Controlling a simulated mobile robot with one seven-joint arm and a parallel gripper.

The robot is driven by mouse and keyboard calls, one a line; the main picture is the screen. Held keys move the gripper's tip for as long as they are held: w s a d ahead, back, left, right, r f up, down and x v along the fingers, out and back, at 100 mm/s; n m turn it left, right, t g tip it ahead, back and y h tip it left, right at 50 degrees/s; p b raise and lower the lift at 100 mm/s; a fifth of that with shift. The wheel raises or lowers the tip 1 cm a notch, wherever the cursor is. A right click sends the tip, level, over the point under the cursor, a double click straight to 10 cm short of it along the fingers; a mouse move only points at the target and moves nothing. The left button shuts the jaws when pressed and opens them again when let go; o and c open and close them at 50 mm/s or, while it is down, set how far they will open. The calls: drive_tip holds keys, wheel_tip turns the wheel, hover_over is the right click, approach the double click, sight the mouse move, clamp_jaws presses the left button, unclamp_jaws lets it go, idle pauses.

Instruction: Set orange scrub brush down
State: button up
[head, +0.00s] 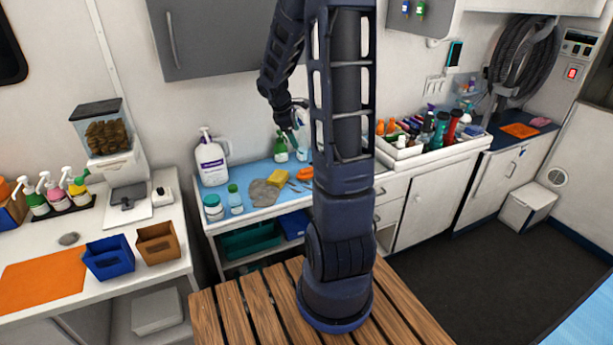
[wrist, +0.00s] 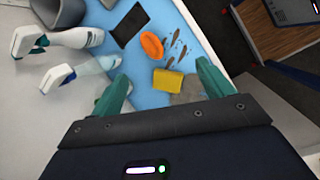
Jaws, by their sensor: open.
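The orange scrub brush (wrist: 152,45) lies on the blue counter mat (wrist: 196,45) in the wrist view, between a dark flat pad and some small tools. In the head view the brush (head: 305,173) shows beside my arm, partly hidden by it. My gripper (wrist: 162,70) is open, its two teal fingers wide apart with nothing held between them. It is above the counter, apart from the brush. In the head view my gripper (head: 295,138) is partly hidden behind my arm column.
A yellow sponge (wrist: 168,83) and grey cloth (wrist: 190,92) lie near the brush. Spray bottles (wrist: 75,38) stand by the wall. A large white pump bottle (head: 211,160) and small jars (head: 213,207) are at the mat's left. A bottle-filled tray (head: 410,150) is at right.

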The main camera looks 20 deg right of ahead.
sight(306, 168)
drive_tip(key=w+d+f+n, duration=0.1)
drive_tip(key=w+f, duration=0.1)
drive_tip(key=f, duration=0.4)
drive_tip(key=w+d+f+n, duration=0.2)
drive_tip(key=f, duration=0.3)
drive_tip(key=w+d+f+n, duration=0.2)
drive_tip(key=w+f, duration=0.1)
drive_tip(key=f, duration=0.3)
drive_tip(key=shift+d+f+g, duration=0.25)
drive_tip(key=shift+f+g, duration=0.1)
drive_tip(key=shift+g, duration=0.05)
drive_tip(key=shift+d+x, duration=0.15)
drive_tip(key=shift+x, duration=1.2)
drive_tip(key=shift+d+x, duration=0.15)
drive_tip(key=shift+x, duration=1.2)
drive_tip(key=shift+s+r, duration=0.1)
drive_tip(key=c, duration=1.2)
drive_tip(key=shift+r, duration=0.1)
wheel_tip(306, 168, up, 10)
drive_tip(key=shift+a+f, duration=0.1)
